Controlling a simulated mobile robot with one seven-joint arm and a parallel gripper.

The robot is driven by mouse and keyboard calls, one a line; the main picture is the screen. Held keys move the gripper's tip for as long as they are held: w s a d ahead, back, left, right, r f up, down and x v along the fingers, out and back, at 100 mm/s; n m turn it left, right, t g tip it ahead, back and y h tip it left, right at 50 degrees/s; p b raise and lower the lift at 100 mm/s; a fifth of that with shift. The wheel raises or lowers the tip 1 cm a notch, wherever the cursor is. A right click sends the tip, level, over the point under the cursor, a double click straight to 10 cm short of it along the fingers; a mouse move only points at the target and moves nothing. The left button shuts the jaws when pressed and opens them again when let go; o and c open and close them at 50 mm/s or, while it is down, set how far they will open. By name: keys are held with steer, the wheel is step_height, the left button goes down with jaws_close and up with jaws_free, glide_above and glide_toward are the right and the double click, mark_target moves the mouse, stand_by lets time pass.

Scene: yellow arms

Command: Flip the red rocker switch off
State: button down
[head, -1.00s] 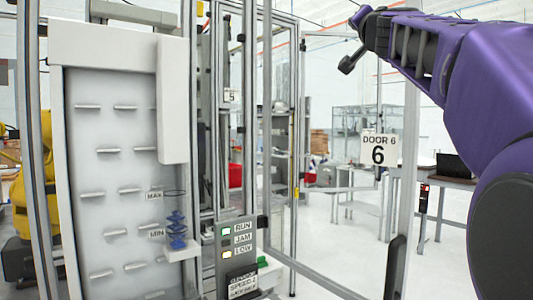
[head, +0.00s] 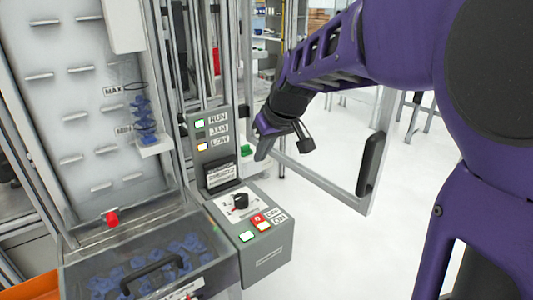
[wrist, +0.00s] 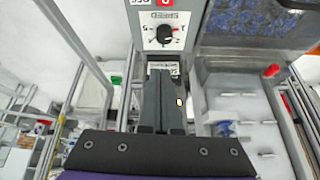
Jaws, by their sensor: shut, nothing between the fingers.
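The red rocker switch (head: 257,218) sits on the sloped top of the grey control box (head: 270,262), beside OFF and ON labels. Its upper part is red, and a bright lit patch shows just below it. In the wrist view only a red piece of the switch (wrist: 166,3) shows at the top edge, past the dial. My gripper (head: 262,156) is shut and empty, pointing down above and behind the box, apart from the switch. In the wrist view the shut fingers (wrist: 158,73) point toward the dial.
A black dial (head: 240,201) and a lit button (head: 246,236) flank the switch. An upright panel (head: 210,138) with RUN, JAM and LOW lamps stands behind. A clear-lidded bin (head: 150,265) of blue parts is at left. A framed door (head: 335,196) stands at right.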

steer(key=shift+n+g+h, duration=0.5)
steer(key=shift+g, duration=0.4)
steer(key=s+f, duration=0.1)
steer(key=f, duration=0.1)
steer(key=s+d+f, duration=0.1)
steer(key=s+f, duration=0.1)
steer(key=shift+s+d+f, duration=0.1)
steer(key=shift+s, duration=0.2)
steer(key=b, duration=0.1)
glide_toward(258, 219)
steer(key=x, duration=0.5)
steer(key=shift+w, duration=0.35)
steer(key=shift+x, duration=0.8)
steer(key=shift+s, duration=0.15)
steer(key=shift+f+b, duration=0.3)
